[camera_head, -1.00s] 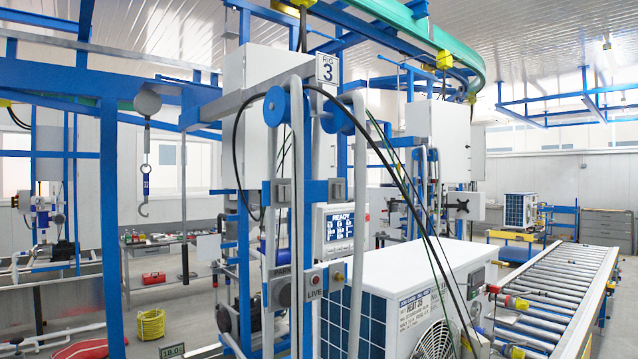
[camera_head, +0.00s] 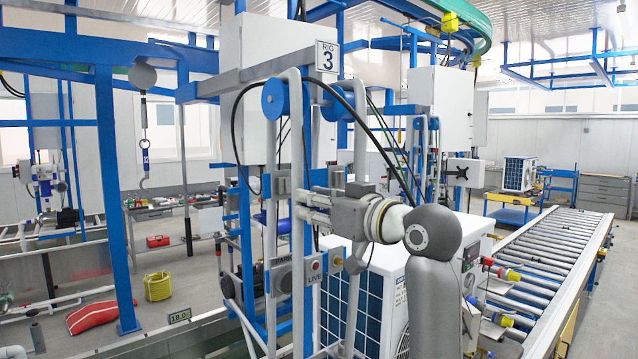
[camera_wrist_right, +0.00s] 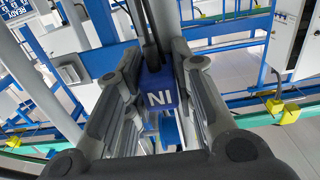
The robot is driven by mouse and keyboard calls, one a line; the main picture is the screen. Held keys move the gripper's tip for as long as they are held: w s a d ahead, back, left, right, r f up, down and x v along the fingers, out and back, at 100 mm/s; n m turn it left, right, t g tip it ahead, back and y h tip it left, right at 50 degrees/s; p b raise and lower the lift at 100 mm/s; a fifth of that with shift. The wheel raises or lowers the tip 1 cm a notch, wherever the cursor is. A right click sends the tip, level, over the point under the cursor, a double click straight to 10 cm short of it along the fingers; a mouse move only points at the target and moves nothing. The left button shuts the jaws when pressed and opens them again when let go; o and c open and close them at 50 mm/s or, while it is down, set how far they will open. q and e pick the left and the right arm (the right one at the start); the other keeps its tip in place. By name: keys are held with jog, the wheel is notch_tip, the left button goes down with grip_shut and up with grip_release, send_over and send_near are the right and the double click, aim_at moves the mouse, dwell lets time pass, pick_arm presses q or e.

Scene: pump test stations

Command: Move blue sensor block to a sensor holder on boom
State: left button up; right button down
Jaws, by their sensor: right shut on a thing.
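My right gripper (camera_head: 304,203) reaches in from the right, its fingers pointing left at the grey vertical pipes of the rig 3 frame. In the right wrist view a blue block (camera_wrist_right: 159,88) with white letters sits between the two fingers (camera_wrist_right: 158,62), and the gripper is shut on it. In the head view the fingers hide the block. Dark cables run up beyond the block. A grey arm, which may be the boom, extends at the top by the rig 3 sign (camera_head: 326,56). Grey bracket blocks (camera_head: 281,184) sit on the pipes. I cannot tell which is a sensor holder. My left gripper is not in view.
Black hoses hang in front of the frame. A white unit with a blue grille (camera_head: 338,300) stands right behind my right arm. A roller conveyor (camera_head: 555,275) runs along the right.

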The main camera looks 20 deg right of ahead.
aim_at(285, 185)
jog(key=shift+s+d+r, duration=0.1)
jog(key=shift+d+r, duration=0.05)
jog(key=shift+r, duration=0.35)
jog(key=shift+s+d+r, duration=0.1)
jog(key=shift+r, duration=0.4)
jog(key=shift+w, duration=0.15)
jog(key=shift+p+x, duration=0.65)
jog(key=shift+x, duration=2.15)
jog(key=shift+w+a, duration=0.25)
jog(key=shift+w, duration=0.2)
jog(key=c, duration=1.1)
grip_release()
jog(key=shift+c, duration=0.2)
jog(key=v, duration=1.2)
